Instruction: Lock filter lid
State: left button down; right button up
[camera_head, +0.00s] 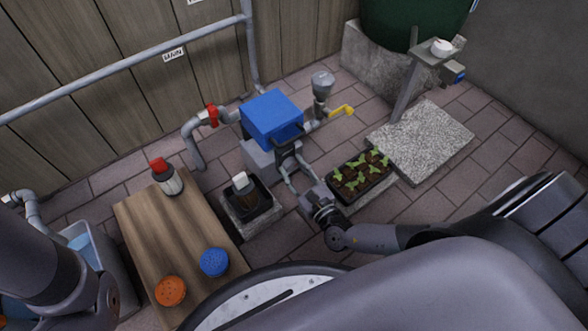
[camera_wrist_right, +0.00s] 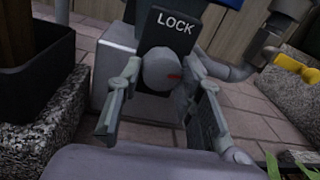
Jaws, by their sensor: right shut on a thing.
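The filter is a grey box with a blue lid (camera_head: 270,113), standing near the wooden wall in the head view. The lid looks closed. On the filter's front, a dark plate marked LOCK (camera_wrist_right: 174,27) shows in the right wrist view, with a round grey knob (camera_wrist_right: 158,68) bearing a red mark below it. My right gripper (camera_head: 290,160) reaches the filter's front from below. In the right wrist view its two fingers (camera_wrist_right: 165,75) stand on either side of the knob, shut on it. My left arm shows at lower left, but its gripper is out of view.
A grey pipe with a red valve handle (camera_head: 212,116) joins the filter at left; a yellow handle (camera_head: 342,111) is at right. A seedling tray (camera_head: 352,195) sits right of my gripper.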

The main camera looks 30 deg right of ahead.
jog(key=shift+n, duration=0.4)
jog(key=n+p, duration=0.1)
jog(key=n, duration=0.2)
jog(key=n+p, duration=0.1)
jog(key=n, duration=0.2)
jog(key=shift+d+n+t, duration=0.1)
jog(key=shift+n+t, duration=0.2)
jog(key=n+y+p, duration=0.1)
jog(key=n, duration=0.6)
jog(key=shift+w+d+p, duration=0.1)
jog(key=shift+p, duration=0.3)
jog(key=shift+n, duration=0.7)
jog(key=o, duration=1.2)
jog(key=shift+c, duration=0.2)
